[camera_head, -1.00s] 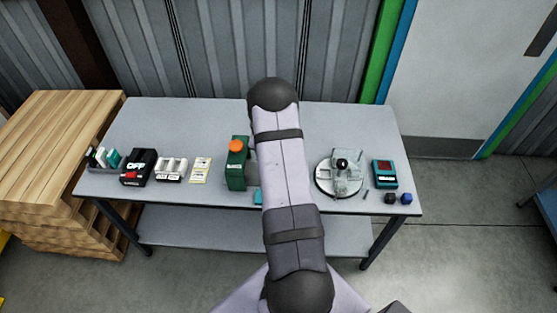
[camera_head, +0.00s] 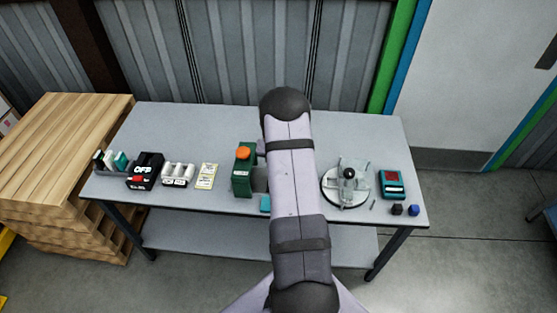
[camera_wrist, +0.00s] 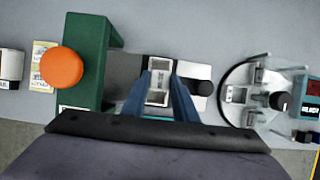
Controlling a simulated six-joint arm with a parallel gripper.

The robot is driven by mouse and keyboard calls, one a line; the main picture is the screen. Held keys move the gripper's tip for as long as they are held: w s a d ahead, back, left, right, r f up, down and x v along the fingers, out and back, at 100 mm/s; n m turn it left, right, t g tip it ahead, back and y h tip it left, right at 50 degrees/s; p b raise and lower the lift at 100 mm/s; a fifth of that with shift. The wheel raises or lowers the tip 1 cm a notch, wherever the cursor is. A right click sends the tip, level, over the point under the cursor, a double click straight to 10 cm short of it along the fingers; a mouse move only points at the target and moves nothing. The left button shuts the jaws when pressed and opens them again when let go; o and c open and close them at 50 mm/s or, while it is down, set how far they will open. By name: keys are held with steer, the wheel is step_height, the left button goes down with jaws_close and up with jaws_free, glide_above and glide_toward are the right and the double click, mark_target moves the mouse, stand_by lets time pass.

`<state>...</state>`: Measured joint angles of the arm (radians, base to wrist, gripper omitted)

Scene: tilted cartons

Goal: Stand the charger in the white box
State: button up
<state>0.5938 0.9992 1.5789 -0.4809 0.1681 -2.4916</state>
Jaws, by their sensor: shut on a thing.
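In the wrist view, my gripper (camera_wrist: 171,98) has its two blue fingers closed around a pale piece (camera_wrist: 158,66) with square grey windows. I cannot tell if this piece is the charger. A green stand (camera_wrist: 92,50) with an orange button (camera_wrist: 62,69) is to the left. In the head view, my arm hides the gripper and what it holds. A white unit with several rounded tops (camera_head: 178,173) stands left of the green stand; I cannot tell if it is the white box.
On the grey table (camera_head: 222,122) stand a black OFF box (camera_head: 145,170), yellow-white cards (camera_head: 207,176), a round plate with a grey fixture (camera_head: 346,186), a teal device (camera_head: 392,184) and small dark and blue cubes (camera_head: 414,210). The table's back strip is free.

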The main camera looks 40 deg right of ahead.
steer(key=shift+f+b, duration=1.6)
steer(key=shift+b, duration=0.3)
steer(key=shift+f+b, duration=0.3)
steer(key=shift+f, duration=0.35)
steer(key=o, duration=1.1)
steer(key=shift+c, duration=0.2)
steer(key=c, duration=0.3)
steer(key=shift+c, duration=0.2)
steer(key=shift+r, duration=0.1)
step_height(320, 180, up, 8)
steer(key=p, duration=0.9)
